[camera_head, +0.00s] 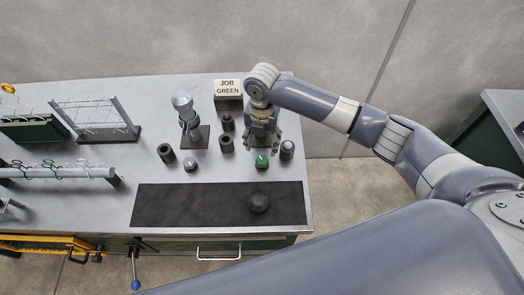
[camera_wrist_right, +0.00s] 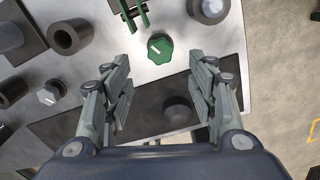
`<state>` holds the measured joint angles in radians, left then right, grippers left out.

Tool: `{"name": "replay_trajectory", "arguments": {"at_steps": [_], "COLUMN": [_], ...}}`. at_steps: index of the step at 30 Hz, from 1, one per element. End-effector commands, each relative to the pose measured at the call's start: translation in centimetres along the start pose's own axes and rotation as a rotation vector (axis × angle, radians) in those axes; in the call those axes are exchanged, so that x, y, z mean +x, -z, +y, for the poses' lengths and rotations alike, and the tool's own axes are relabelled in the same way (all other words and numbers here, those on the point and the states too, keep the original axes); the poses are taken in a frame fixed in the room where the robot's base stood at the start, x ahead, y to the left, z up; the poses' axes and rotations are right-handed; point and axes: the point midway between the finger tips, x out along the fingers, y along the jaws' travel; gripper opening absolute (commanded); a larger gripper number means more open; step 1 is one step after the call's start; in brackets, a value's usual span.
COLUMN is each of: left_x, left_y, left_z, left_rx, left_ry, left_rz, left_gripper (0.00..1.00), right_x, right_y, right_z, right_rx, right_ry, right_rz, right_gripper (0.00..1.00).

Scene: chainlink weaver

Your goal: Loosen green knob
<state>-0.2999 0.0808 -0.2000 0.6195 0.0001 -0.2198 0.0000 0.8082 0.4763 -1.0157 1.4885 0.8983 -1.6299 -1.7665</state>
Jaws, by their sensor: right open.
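The green knob (camera_head: 262,160) stands on the grey bench top near its right end. In the right wrist view, the green knob (camera_wrist_right: 160,47) shows from above with a pale pointer mark, beyond the fingers and between their lines. My right gripper (camera_head: 262,139) is over the bench just behind the knob in the head view, pointing down. In the wrist view, my right gripper (camera_wrist_right: 161,72) has its fingers wide apart with nothing between them. The fingers appear apart from the knob. My left gripper is not in view.
A sign reading JOB GREEN (camera_head: 228,87) stands behind. A grey-capped knob (camera_head: 287,150) is right of the green one; another (camera_head: 190,164) is left. Dark cylinders (camera_head: 226,144) stand nearby. A black mat (camera_head: 165,206) with a dark round piece (camera_head: 258,202) lies in front.

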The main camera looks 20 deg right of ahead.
Motion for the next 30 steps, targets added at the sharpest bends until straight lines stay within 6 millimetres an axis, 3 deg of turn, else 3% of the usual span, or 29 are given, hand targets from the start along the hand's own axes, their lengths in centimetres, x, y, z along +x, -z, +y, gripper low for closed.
{"name": "replay_trajectory", "arguments": {"at_steps": [3,9,30], "left_x": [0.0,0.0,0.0], "left_y": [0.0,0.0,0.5], "left_z": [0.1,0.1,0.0], "left_rx": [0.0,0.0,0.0], "left_ry": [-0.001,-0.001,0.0], "left_rz": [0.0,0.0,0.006], "left_gripper": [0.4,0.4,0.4], "right_x": [-2.1,-3.7,-3.8], "right_y": [-0.1,0.0,0.0], "right_z": [0.1,0.0,0.0], "right_rx": [0.0,0.0,0.0], "right_ry": [-0.001,0.0,0.001], "right_rz": [-0.003,-0.001,0.0], "right_gripper": [0.53,0.53,0.53]}}
